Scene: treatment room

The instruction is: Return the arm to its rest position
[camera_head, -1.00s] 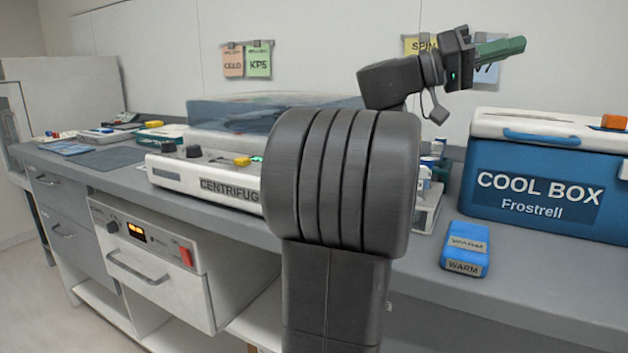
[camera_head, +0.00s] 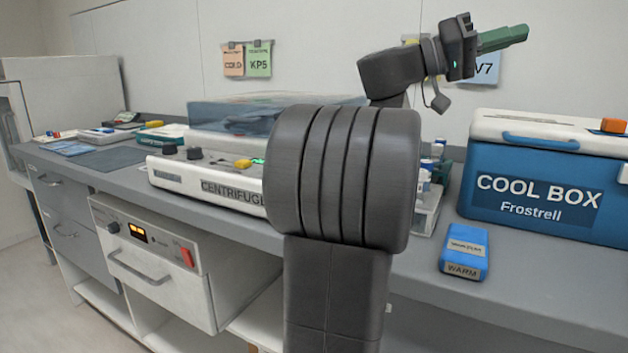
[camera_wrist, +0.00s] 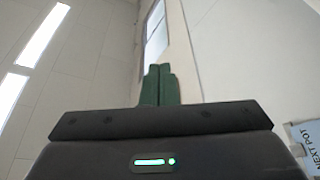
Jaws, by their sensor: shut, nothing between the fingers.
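My gripper (camera_head: 522,35) is raised high at the upper right of the head view, in front of the back wall. Its green fingers point to the right and are shut with nothing between them. In the wrist view, the two green fingers (camera_wrist: 160,84) stand side by side, pointing up toward a wall corner and the ceiling. The gripper is apart from the counter and everything on it. My arm hides part of the counter's middle.
A centrifuge (camera_head: 178,176) stands left of my arm on the grey counter (camera_head: 553,290). A blue cool box (camera_head: 480,205) and a blue warm pack (camera_head: 464,250) are at the right. Notes (camera_head: 259,60) hang on the wall; another (camera_head: 486,72) is behind the gripper. Free counter lies at the front right.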

